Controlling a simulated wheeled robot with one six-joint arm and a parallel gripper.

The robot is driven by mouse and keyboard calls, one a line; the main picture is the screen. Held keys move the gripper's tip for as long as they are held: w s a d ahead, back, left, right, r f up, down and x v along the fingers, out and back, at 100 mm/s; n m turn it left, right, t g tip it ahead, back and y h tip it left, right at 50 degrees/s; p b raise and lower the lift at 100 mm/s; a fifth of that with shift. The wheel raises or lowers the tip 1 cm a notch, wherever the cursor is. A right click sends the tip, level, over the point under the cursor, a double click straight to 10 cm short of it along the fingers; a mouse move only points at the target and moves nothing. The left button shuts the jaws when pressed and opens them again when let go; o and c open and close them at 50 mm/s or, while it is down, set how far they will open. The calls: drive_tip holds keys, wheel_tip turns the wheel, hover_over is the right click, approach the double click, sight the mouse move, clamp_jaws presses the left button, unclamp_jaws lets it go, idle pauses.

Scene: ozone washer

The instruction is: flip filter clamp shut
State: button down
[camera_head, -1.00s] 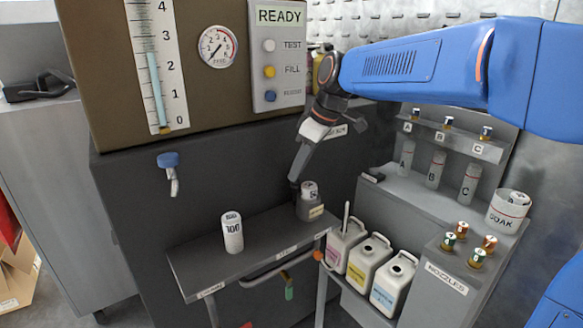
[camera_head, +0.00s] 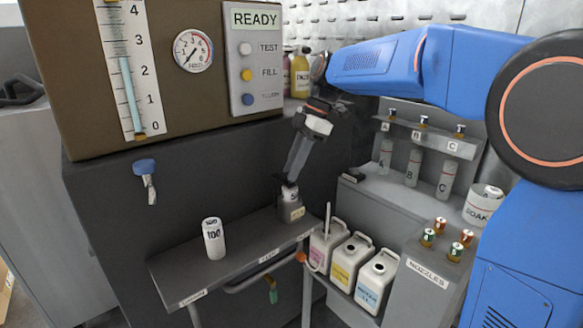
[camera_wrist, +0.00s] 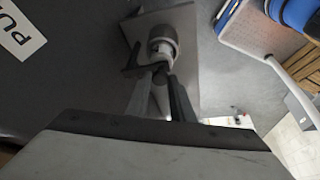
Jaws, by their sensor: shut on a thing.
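In the head view, the filter stand (camera_head: 291,212) is a grey block at the right end of the shelf, with a pale filter cartridge in it, its top partly hidden by my gripper. My gripper (camera_head: 290,183) points down at the cartridge's top. In the wrist view, the round cartridge (camera_wrist: 162,38) stands just beyond my fingertips (camera_wrist: 158,76). A dark bar, seemingly the clamp (camera_wrist: 135,71), crosses beside the cartridge at the fingertips. My fingers are shut on a small part of it. The clamp's exact angle is hard to tell.
A white cartridge marked 100 (camera_head: 213,238) stands on the shelf (camera_head: 240,248) to the left. A tap (camera_head: 146,180) hangs above left. Jugs (camera_head: 345,262) and a nozzle rack (camera_head: 435,280) stand to the right. The shelf between the cartridges is clear.

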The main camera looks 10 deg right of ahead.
idle(0.4)
drive_tip(key=c, duration=1.5)
unclamp_jaws()
drive_tip(key=shift+c, duration=0.2)
drive_tip(key=v, duration=1.7)
drive_tip(key=shift+r, duration=0.2)
drive_tip(key=shift+d, duration=0.15)
drive_tip(key=s+d+f+m+t+h, duration=0.1)
drive_tip(key=s+d+f+m, duration=0.3)
drive_tip(key=s+f, duration=0.6)
drive_tip(key=s+d+f+m+t+h, duration=0.2)
drive_tip(key=s+d+f+m, duration=0.3)
drive_tip(key=s+f+m, duration=0.4)
drive_tip(key=s+d+f+m+t+h, duration=0.1)
drive_tip(key=s+d+f+m, duration=0.4)
drive_tip(key=s+f, duration=0.6)
drive_tip(key=shift+s+d+m+t, duration=0.2)
drive_tip(key=shift+s+m+t, duration=0.7)
drive_tip(key=shift+s+m, duration=0.3)
